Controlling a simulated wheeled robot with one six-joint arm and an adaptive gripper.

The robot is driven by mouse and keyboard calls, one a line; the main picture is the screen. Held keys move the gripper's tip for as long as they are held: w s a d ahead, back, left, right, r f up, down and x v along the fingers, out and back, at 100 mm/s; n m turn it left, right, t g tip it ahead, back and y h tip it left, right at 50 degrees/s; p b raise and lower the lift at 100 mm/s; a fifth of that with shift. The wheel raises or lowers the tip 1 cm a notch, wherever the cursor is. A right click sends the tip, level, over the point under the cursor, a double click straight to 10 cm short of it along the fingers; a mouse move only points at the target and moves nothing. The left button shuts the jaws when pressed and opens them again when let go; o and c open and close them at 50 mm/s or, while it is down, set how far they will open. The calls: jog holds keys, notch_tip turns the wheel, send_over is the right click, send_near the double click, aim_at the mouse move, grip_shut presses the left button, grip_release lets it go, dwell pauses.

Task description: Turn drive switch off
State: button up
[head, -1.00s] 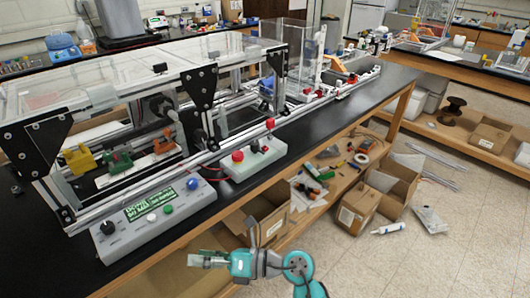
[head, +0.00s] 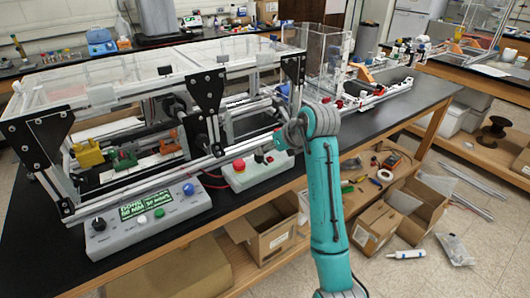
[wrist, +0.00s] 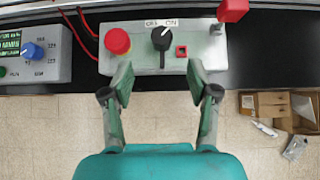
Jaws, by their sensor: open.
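The drive switch (wrist: 162,42) is a black rotary knob on a light grey control box (wrist: 147,66). Its white mark points up and right, toward the printed ON; OFF is printed to the left. My gripper (wrist: 158,80) is open and empty in the wrist view, its two fingers apart just below the knob in the picture, one to each side. It appears not to touch the knob. In the head view the same box (head: 235,182) stands at the bench's front edge, and my arm reaches over beside it. The fingers are hard to make out there.
A red mushroom button (wrist: 117,41) is left of the knob, and a small red square (wrist: 181,51) is right of it. A red block (wrist: 232,10) is at the upper right. A second panel (wrist: 36,52) with a blue knob stands left. An aluminium rail (head: 190,160) runs behind.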

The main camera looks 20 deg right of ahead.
aim_at(261, 158)
jog(key=x, duration=1)
jog(key=shift+w+f, duration=0.25)
jog(key=shift+w, duration=0.1)
grip_shut()
